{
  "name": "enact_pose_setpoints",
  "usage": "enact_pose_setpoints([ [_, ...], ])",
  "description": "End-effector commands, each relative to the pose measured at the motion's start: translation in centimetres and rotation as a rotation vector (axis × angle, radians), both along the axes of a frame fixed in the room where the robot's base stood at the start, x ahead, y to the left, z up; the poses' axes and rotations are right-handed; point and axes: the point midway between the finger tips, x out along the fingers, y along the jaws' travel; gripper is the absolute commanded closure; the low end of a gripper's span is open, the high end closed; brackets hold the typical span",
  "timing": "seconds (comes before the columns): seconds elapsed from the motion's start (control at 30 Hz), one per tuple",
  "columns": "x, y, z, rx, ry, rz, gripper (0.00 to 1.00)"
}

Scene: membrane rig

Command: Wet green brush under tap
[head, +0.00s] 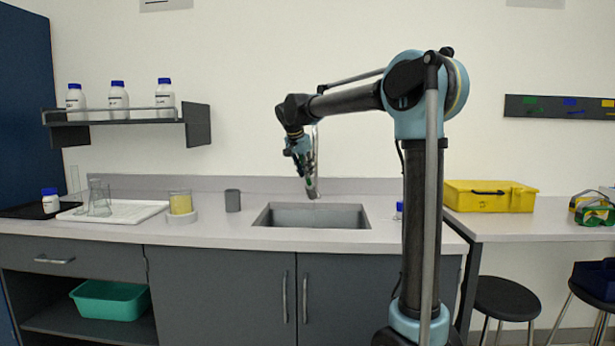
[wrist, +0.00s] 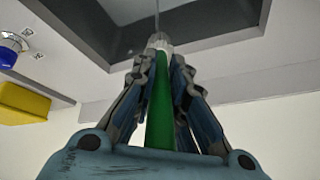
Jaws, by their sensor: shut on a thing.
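My gripper (head: 307,172) points down over the grey sink (head: 268,214) in the head view. In the wrist view its fingers (wrist: 161,65) are shut on the green handle of the brush (wrist: 160,105). The brush's pale metallic end (wrist: 159,41) sticks out past the fingertips toward the dark sink basin (wrist: 190,25). A thin pale line shows just beyond that end; I cannot tell if it is water. A thin upright grey form (head: 317,143), apparently the tap, shows beside my gripper in the head view, partly hidden. The bristles are not clear.
A grey cup (head: 232,201) and a round holder with a yellow item (head: 181,208) stand left of the sink. A white tray (head: 138,213) with glassware lies farther left. A small blue-capped bottle (head: 399,210) stands right of the sink. A yellow case (head: 490,196) is on the right-hand bench.

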Motion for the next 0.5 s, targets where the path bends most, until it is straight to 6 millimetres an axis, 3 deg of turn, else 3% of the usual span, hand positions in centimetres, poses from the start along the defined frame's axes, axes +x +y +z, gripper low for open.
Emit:
enact_pose_setpoints([
  [0.5, -2.3, 1.0, 0.0, 0.000, 0.000, 0.001, 1.00],
])
